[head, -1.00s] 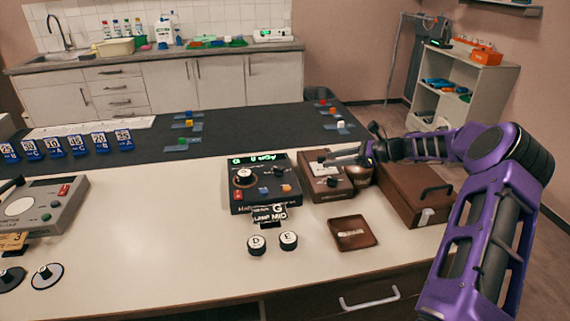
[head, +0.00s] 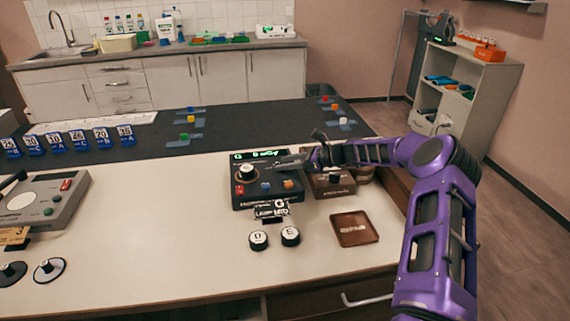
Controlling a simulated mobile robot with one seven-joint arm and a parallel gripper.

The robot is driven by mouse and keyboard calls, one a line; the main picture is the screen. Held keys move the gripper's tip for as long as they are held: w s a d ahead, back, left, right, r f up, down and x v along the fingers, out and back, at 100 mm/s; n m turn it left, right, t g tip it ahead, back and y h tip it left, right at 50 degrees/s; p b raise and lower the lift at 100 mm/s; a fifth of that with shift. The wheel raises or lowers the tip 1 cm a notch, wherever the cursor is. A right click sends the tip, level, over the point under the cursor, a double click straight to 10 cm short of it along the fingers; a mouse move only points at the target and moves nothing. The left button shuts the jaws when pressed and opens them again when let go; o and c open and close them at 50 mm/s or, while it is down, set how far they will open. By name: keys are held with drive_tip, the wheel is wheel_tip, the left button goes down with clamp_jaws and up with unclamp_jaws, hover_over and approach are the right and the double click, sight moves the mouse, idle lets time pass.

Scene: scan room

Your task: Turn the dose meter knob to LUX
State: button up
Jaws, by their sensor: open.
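A brown box (head: 322,191) with a small dark knob (head: 336,180) stands just to the right, partly hidden by my gripper and arm. Labels on both boxes are too small to read, so I cannot tell which is the dose meter or find LUX.
Round pieces D (head: 258,241) and E (head: 290,237) and a label plate (head: 271,212) lie in front of the black box. The white table between is clear.

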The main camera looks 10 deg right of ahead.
drive_tip(key=shift+w+a+f, duration=0.1)
drive_tip(key=shift+w+a, duration=0.05)
drive_tip(key=shift+a, duration=0.05)
clamp_jaws()
